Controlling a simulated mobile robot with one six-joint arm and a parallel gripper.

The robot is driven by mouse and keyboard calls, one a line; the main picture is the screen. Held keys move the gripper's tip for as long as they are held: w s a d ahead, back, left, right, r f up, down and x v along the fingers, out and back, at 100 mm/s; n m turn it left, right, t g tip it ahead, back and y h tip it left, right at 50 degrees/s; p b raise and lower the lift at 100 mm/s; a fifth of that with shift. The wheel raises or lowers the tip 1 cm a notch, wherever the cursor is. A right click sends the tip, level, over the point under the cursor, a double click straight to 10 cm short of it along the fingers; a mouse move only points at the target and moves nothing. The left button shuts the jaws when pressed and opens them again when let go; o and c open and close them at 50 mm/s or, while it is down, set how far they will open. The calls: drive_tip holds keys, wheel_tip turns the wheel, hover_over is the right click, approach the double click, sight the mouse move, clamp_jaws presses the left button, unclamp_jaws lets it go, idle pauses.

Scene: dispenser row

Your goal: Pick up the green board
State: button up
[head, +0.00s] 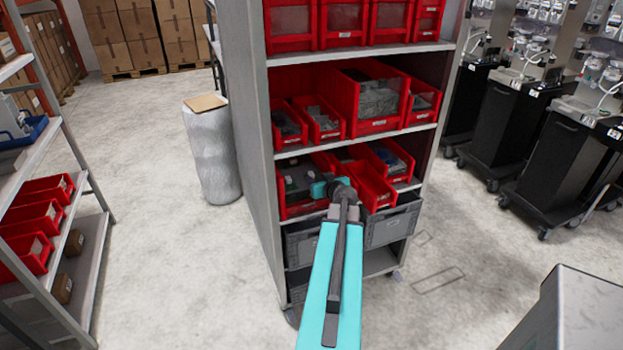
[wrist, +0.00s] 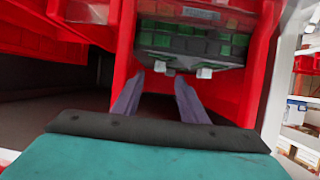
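In the wrist view, green boards (wrist: 188,44) lie with dark grey parts, apparently stacked, inside a red bin (wrist: 122,50). Small pale metallic pieces stick out along their near lower edge. My gripper (wrist: 160,78) is open and empty. Its two purple-grey fingers point at that near edge, with a space between them; I cannot tell whether they touch it. In the head view, my teal arm reaches to the lower red bins of the shelf rack (head: 254,190). The fingers cannot be made out there, and no green board is clear.
A red bin (head: 374,188) juts out just right of my arm. Grey crates (head: 391,226) stand on the level below, and a shelf board (head: 360,138) with more red bins is above. A wrapped drum (head: 212,155) stands left of the rack. Open floor lies in front.

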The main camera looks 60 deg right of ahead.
sight(312, 175)
drive_tip(key=shift+w, duration=0.1)
drive_tip(key=shift+x, duration=2.75)
drive_tip(key=shift+c, duration=0.3)
clamp_jaws()
